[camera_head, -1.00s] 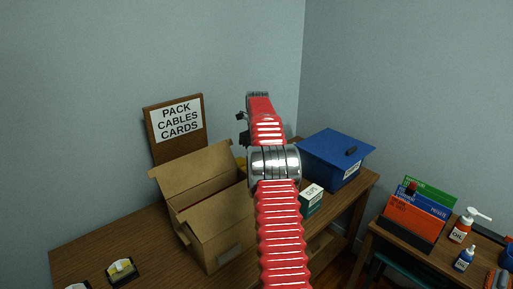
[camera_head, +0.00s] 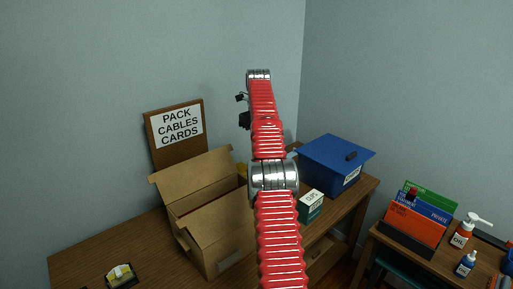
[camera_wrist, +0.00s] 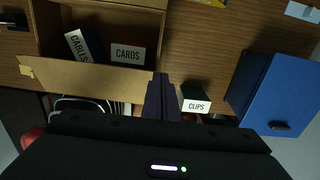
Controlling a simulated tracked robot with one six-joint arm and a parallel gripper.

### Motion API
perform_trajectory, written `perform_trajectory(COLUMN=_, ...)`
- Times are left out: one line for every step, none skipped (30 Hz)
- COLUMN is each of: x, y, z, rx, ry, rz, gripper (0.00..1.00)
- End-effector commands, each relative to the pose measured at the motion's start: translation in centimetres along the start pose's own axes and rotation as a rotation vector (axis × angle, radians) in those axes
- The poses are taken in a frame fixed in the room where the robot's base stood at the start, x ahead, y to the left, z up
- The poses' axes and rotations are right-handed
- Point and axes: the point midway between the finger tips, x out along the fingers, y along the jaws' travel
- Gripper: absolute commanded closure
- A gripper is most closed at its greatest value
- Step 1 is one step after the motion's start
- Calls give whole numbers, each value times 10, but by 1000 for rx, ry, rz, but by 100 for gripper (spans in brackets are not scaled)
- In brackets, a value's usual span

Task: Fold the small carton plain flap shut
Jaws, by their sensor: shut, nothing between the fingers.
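The brown cardboard carton (camera_head: 222,228) stands open on the desk, left of my arm in the head view. One flap (camera_head: 195,173) stands up at its far side. In the wrist view, a long flap (camera_wrist: 85,82) runs along the lower edge of the carton opening, with a small pale tab at its left end. I cannot tell which flap is the plain one. Inside are a box marked CABLES (camera_wrist: 84,45) and one marked CARDS (camera_wrist: 128,54). My gripper (camera_wrist: 162,80) is shut and empty, just right of that flap's right end; contact is unclear. The head view hides its fingers.
A CLIPS box (camera_head: 310,205) and a blue lidded bin (camera_head: 335,165) stand right of the carton. A sign board (camera_head: 178,130) stands behind it. A small black holder with yellow contents (camera_head: 121,275) lies at front left. A side table (camera_head: 420,248) holds folders and bottles.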

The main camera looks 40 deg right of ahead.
Motion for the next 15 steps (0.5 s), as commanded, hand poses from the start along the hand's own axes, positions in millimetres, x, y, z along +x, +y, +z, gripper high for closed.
perform_trajectory(x=-1, y=0, z=0, rx=0, ry=-1, rz=0, gripper=100)
perform_trajectory(x=-1, y=0, z=0, rx=0, ry=-1, rz=0, gripper=100)
perform_trajectory(x=-2, y=0, z=0, rx=0, ry=0, rz=0, gripper=100)
perform_trajectory(x=-2, y=0, z=0, rx=0, ry=0, rz=0, gripper=100)
perform_trajectory(x=-2, y=0, z=0, rx=0, ry=0, rz=0, gripper=100)
perform_trajectory(x=-2, y=0, z=0, rx=0, ry=0, rz=0, gripper=100)
perform_trajectory(x=-2, y=0, z=0, rx=0, ry=0, rz=0, gripper=100)
perform_trajectory(x=-2, y=0, z=0, rx=0, ry=0, rz=0, gripper=100)
perform_trajectory(x=-1, y=0, z=0, rx=0, ry=0, rz=0, gripper=100)
perform_trajectory(x=-2, y=0, z=0, rx=0, ry=0, rz=0, gripper=100)
perform_trajectory(x=-2, y=0, z=0, rx=-1, ry=0, rz=0, gripper=100)
perform_trajectory(x=-2, y=1, z=0, rx=-3, ry=0, rz=0, gripper=100)
perform_trajectory(x=-3, y=2, z=0, rx=-7, ry=-1, rz=-1, gripper=100)
perform_trajectory(x=-4, y=3, z=1, rx=-13, ry=-2, rz=-1, gripper=100)
perform_trajectory(x=-6, y=5, z=2, rx=-25, ry=-3, rz=-2, gripper=100)
